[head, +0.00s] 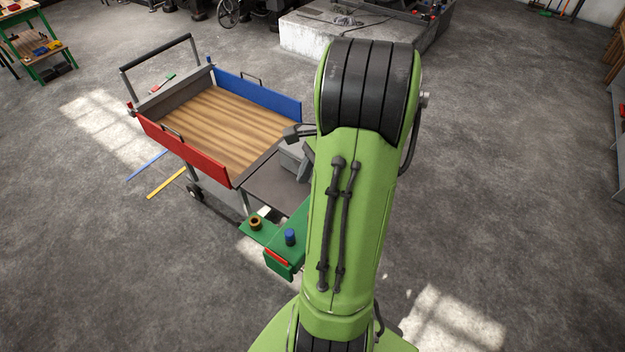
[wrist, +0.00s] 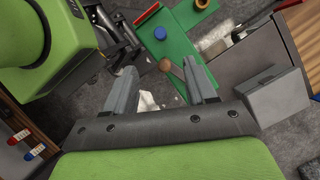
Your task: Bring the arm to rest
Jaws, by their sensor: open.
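My arm (head: 350,200) is green with black ribbed joints and stands raised in the middle of the head view. It hides part of the cart behind it. My gripper (wrist: 158,80) shows in the wrist view as two grey fingers spread apart. Nothing is held between them. Beyond the fingers are a green tray (wrist: 180,45) with a blue round piece and a brown knobbed piece near the fingertips; I cannot tell how far below they lie. In the head view my gripper is mostly hidden behind my arm.
A cart with a wooden bed (head: 215,118), a red side (head: 185,152) and a blue side (head: 258,95) stands left of my arm. The green tray (head: 258,236) adjoins its near end. A grey block (wrist: 270,95) is right of my fingers. Floor at right is clear.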

